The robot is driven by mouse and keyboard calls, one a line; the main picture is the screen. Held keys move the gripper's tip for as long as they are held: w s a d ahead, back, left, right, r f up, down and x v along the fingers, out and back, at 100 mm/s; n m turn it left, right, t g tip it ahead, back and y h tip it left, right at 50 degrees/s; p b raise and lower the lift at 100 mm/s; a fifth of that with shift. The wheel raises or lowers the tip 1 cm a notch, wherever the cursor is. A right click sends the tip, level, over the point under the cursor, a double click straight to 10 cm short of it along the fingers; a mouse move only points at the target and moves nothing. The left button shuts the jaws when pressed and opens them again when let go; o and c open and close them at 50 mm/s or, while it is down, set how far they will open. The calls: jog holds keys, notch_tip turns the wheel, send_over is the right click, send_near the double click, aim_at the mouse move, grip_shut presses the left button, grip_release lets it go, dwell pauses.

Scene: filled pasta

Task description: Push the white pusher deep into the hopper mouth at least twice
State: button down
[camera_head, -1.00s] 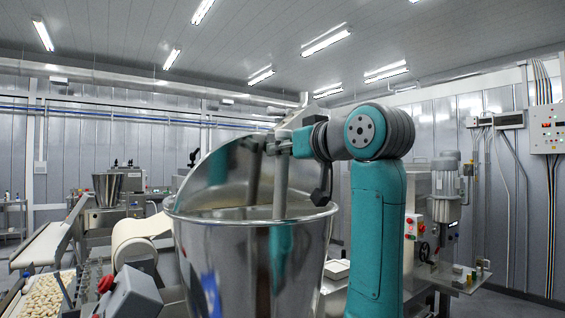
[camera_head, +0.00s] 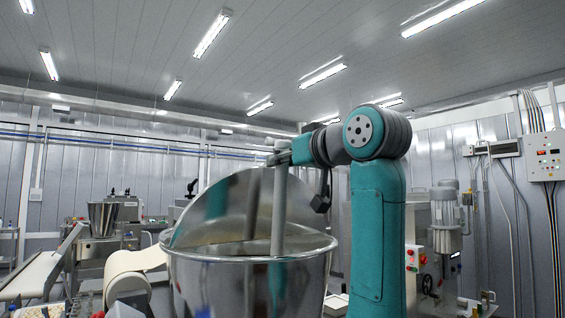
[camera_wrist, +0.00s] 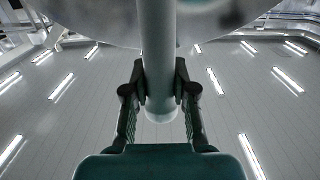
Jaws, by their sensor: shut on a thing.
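The white pusher (camera_head: 279,212) is a pale upright rod. Its lower part goes down into the wide steel hopper mouth (camera_head: 330,243); its bottom end is hidden behind the hopper wall. My gripper (camera_head: 281,157) is shut on the pusher near its top, above the hopper rim. In the wrist view my gripper (camera_wrist: 161,82) has a finger on each side of the pusher (camera_wrist: 158,40), and the rod's rounded end shows between them. The hopper's shiny steel (camera_wrist: 215,22) fills the top of the wrist view.
A tall curved steel guard (camera_head: 205,215) stands at the hopper's back left. A dough roll (camera_head: 135,268) and a conveyor (camera_head: 45,268) lie to the left. A machine with a grey motor (camera_head: 446,215) stands at the right.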

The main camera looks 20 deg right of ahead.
aim_at(284, 207)
jog(key=shift+w+a+f, duration=0.1)
jog(key=shift+w+f, duration=0.05)
jog(key=shift+f, duration=1.45)
jog(key=shift+w+f, duration=0.15)
jog(key=shift+f, duration=1.4)
jog(key=shift+w+a+f, duration=0.1)
jog(key=shift+w+f, duration=0.05)
jog(key=shift+f, duration=1.45)
jog(key=shift+s+d+r, duration=0.1)
jog(key=shift+s+r, duration=0.2)
jog(key=shift+r, duration=2.95)
jog(key=shift+s+d+r, duration=0.15)
jog(key=shift+s+r, duration=0.2)
jog(key=shift+r, duration=2.9)
jog(key=shift+s+d+r, duration=0.1)
jog(key=shift+s+r, duration=0.2)
jog(key=shift+r, duration=2.95)
jog(key=shift+s, duration=0.1)
jog(key=r+v, duration=0.1)
jog(key=v, duration=1.1)
jog(key=shift+r, duration=0.2)
